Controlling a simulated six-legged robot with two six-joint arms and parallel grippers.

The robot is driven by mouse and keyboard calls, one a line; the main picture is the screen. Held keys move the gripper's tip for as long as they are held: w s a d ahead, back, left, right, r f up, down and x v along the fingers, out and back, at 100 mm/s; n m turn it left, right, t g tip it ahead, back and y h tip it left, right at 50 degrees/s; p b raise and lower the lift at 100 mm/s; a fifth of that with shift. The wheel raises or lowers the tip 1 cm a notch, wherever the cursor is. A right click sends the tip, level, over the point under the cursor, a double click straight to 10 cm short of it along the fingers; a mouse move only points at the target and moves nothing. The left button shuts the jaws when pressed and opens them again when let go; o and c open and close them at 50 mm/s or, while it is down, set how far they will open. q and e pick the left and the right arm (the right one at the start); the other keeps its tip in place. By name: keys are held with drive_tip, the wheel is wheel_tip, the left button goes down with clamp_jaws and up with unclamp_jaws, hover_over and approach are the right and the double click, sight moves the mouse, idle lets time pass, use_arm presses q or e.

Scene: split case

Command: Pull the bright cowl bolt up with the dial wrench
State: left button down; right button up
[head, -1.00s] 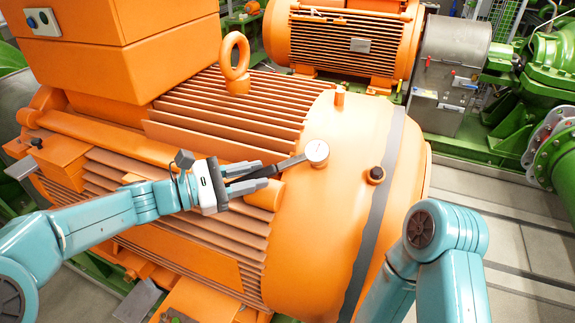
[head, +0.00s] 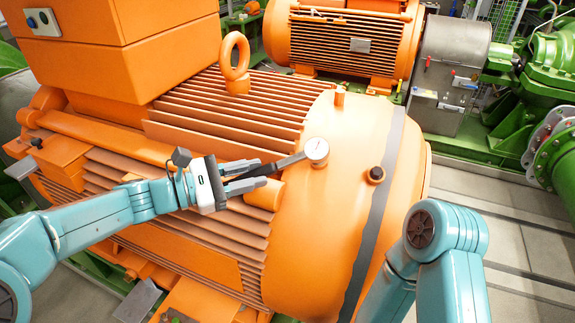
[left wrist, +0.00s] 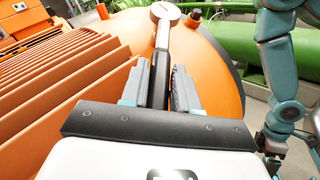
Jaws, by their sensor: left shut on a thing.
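My left gripper (head: 257,178) is shut on the dark handle of the dial wrench. The wrench's round pale dial head (head: 317,150) lies over the rounded orange cowl (head: 345,215). The wrench also shows in the left wrist view (left wrist: 161,45), its handle between the two grey fingers (left wrist: 168,88). The dial head covers what is under it, so I cannot tell whether it sits on a bolt. A dark-topped bolt (head: 376,174) stands apart to its right, and an orange stud (head: 339,97) above it. No bolt clearly stands out as bright.
Orange cooling fins (head: 215,115) and a lifting eye (head: 235,62) rise behind and left of the wrench. A grey band (head: 380,205) crosses the cowl. My right arm (head: 447,240) stands at the lower right. Floor (head: 510,230) is free beyond the cowl.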

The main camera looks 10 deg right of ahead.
use_arm(q)
drive_tip(key=shift+a+r, duration=0.1)
drive_tip(key=shift+r, duration=0.2)
drive_tip(key=shift+s+a+r+p, duration=0.2)
drive_tip(key=shift+s+r, duration=0.15)
drive_tip(key=shift+r, duration=0.3)
drive_tip(key=shift+s+a+r+p, duration=0.2)
drive_tip(key=shift+s+r, duration=0.15)
drive_tip(key=shift+r, duration=0.25)
